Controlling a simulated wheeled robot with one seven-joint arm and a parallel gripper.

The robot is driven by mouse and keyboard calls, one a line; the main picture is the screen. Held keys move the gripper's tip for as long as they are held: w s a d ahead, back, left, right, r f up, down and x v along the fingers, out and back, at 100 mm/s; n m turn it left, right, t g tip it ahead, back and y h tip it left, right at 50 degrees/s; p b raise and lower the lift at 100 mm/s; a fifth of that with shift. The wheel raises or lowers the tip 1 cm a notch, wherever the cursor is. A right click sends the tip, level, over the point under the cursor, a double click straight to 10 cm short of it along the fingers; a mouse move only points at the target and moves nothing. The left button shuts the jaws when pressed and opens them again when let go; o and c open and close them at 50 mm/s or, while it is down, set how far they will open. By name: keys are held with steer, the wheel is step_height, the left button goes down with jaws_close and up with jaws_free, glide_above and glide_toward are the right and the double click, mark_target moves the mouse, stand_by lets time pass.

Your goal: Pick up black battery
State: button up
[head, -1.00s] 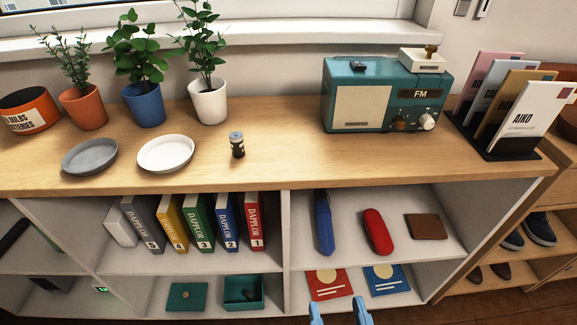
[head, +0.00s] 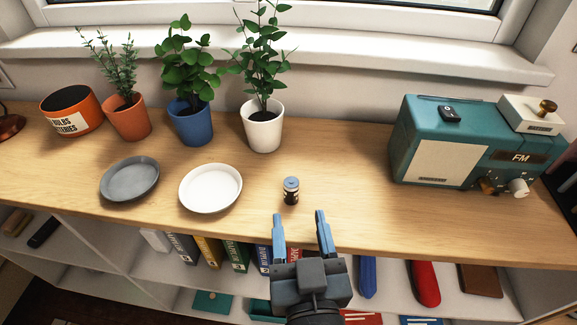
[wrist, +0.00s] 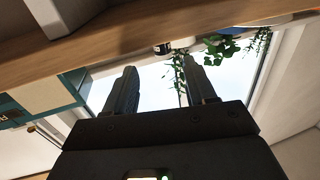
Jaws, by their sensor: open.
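The black battery (head: 291,191) stands upright on the wooden shelf top, with a grey-blue top and a pale band around its dark body. My gripper (head: 301,217) is open and empty, with its two blue fingers spread just in front of the battery and pointing towards it. The battery is not between the fingers. In the wrist view, my gripper (wrist: 157,78) points towards the window, and a small part of the battery (wrist: 162,48) shows near the shelf edge, beyond the fingers.
A white plate (head: 210,188) and a grey plate (head: 130,179) lie left of the battery. A white pot (head: 263,131) with a plant stands behind it. A teal radio (head: 433,155) stands to the right. The wood between battery and radio is clear.

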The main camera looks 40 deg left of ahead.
mark_target(292, 191)
steer(key=x, duration=0.8)
steer(key=shift+a+r+p, duration=0.1)
steer(key=shift+a+p, duration=0.15)
steer(key=shift+p, duration=0.05)
jaws_close()
